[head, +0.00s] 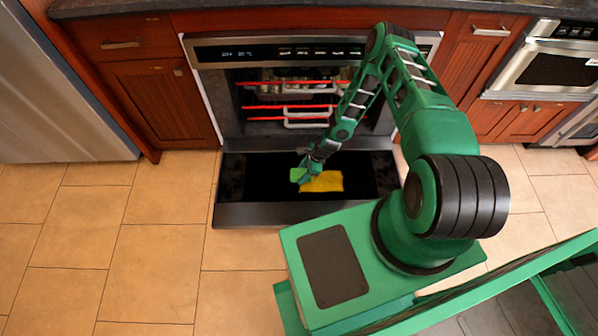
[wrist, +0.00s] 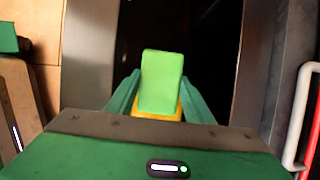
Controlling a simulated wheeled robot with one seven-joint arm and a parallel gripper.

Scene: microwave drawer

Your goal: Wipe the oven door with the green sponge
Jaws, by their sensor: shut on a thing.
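The oven door (head: 260,214) is folded down open, low in front of the cavity, with a dark inner face. A yellow patch (head: 326,182) lies on that face, right of my gripper. My gripper (head: 303,174) reaches down over the middle of the door. It is shut on the green sponge (head: 297,175), whose green block shows between both fingers in the wrist view (wrist: 161,78). A yellow strip (wrist: 158,114) shows at the sponge's near end; I cannot tell whether it is part of the sponge. Whether the sponge touches the door is unclear.
The oven cavity (head: 262,128) stands open behind the door, with red-edged racks (head: 290,107) inside. Wooden cabinets (head: 158,98) flank it. A steel fridge (head: 55,90) stands at the left and a wall oven (head: 550,68) at the right. Tiled floor (head: 150,265) is clear at the left.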

